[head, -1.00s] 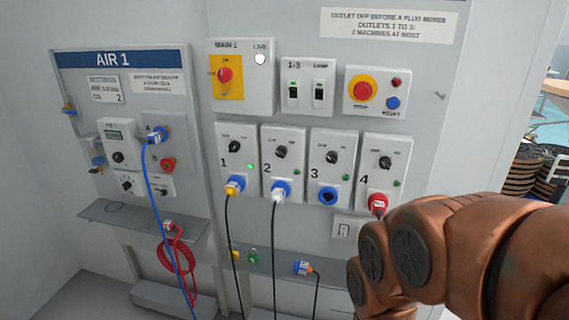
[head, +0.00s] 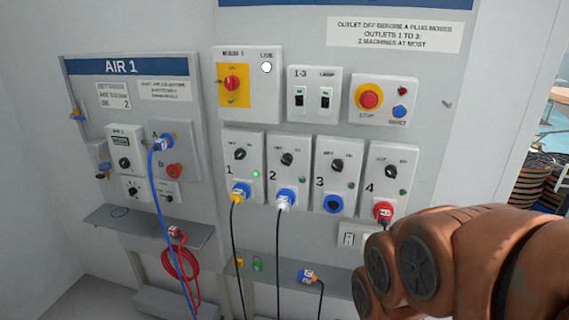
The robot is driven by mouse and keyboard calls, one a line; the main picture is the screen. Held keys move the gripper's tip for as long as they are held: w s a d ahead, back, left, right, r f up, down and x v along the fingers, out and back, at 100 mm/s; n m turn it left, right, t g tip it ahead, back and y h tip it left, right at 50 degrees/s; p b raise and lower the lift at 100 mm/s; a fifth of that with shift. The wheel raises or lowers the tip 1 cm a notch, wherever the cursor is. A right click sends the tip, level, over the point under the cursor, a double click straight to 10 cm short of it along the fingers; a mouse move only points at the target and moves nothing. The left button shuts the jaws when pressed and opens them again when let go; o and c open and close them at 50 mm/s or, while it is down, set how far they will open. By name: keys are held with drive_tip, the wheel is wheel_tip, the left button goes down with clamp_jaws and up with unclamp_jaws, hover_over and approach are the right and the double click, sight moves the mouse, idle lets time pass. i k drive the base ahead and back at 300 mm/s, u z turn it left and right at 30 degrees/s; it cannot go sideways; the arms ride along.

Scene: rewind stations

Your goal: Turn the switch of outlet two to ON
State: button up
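The outlet two box (head: 284,185) is a white panel marked 2, between outlets one and three. Its black rotary switch (head: 287,159) sits near the top; its exact setting is too small to read. Its lamp (head: 302,183) looks dark green, while the lamp of outlet one (head: 256,174) glows bright green. A white plug (head: 284,201) with a black cable sits in outlet two's blue socket. My copper-coloured arm fills the lower right, right of and below the outlets. My gripper is out of view.
Outlets three (head: 336,177) and four (head: 387,182) stand to the right; my arm is just below outlet four. The main switch (head: 232,84) and red stop button (head: 369,96) are above. Cables hang below outlets one and two. The AIR 1 panel (head: 135,120) is at left.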

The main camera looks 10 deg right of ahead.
sight(287, 159)
drive_tip(key=u, duration=2.2)
drive_tip(key=k, duration=0.5)
drive_tip(key=z, duration=0.6)
